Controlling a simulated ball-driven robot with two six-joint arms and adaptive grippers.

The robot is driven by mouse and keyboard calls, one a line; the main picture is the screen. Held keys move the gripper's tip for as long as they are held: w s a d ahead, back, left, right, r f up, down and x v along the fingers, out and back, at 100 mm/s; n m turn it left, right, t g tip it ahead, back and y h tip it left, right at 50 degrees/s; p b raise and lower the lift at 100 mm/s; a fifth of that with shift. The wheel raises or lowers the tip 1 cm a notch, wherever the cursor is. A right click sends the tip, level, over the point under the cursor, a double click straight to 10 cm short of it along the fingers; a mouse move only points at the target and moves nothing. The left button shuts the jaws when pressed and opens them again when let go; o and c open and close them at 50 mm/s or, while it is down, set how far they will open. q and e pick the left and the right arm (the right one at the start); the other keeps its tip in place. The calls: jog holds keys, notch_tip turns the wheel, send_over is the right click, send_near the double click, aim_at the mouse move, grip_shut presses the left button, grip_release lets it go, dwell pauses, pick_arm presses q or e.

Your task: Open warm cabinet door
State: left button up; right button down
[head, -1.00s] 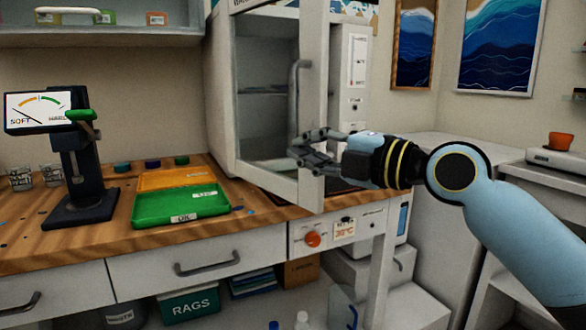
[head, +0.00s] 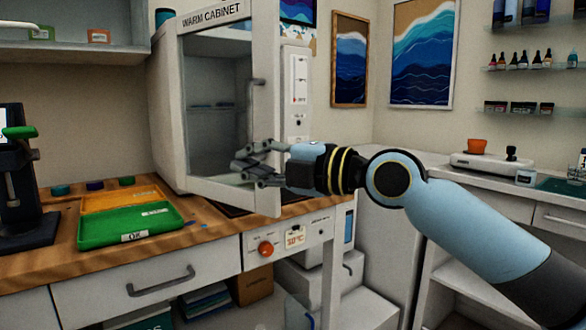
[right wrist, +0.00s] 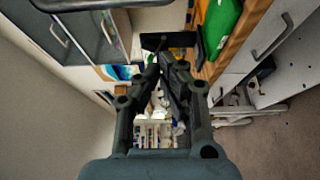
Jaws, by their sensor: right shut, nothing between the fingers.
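The warm cabinet (head: 168,110) stands on the wooden worktop in the head view. Its glazed door (head: 265,50) is ajar, with its handle side swung out past the worktop's front edge. The upright grey door handle (head: 250,105) is on the right part of the door. My right gripper (head: 240,168) is shut and empty, just below the handle and overlapping the door's lower right part. I cannot tell whether it touches the door. In the right wrist view its dark fingers (right wrist: 163,62) come together. My left gripper is not in view.
A green tray (head: 100,232) and an orange tray (head: 115,197) lie on the worktop (head: 215,220) left of the cabinet. A control panel with an orange knob (head: 266,249) is below the door. White boxes (head: 370,300) stand beneath at the right.

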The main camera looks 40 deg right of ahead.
pick_arm(q)
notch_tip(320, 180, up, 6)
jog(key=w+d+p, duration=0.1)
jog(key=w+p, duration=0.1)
jog(key=p, duration=0.3)
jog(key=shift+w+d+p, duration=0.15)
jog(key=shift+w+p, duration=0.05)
jog(key=shift+p, duration=0.1)
pick_arm(e)
jog(key=s+d, duration=0.6)
jog(key=shift+s+f, duration=0.15)
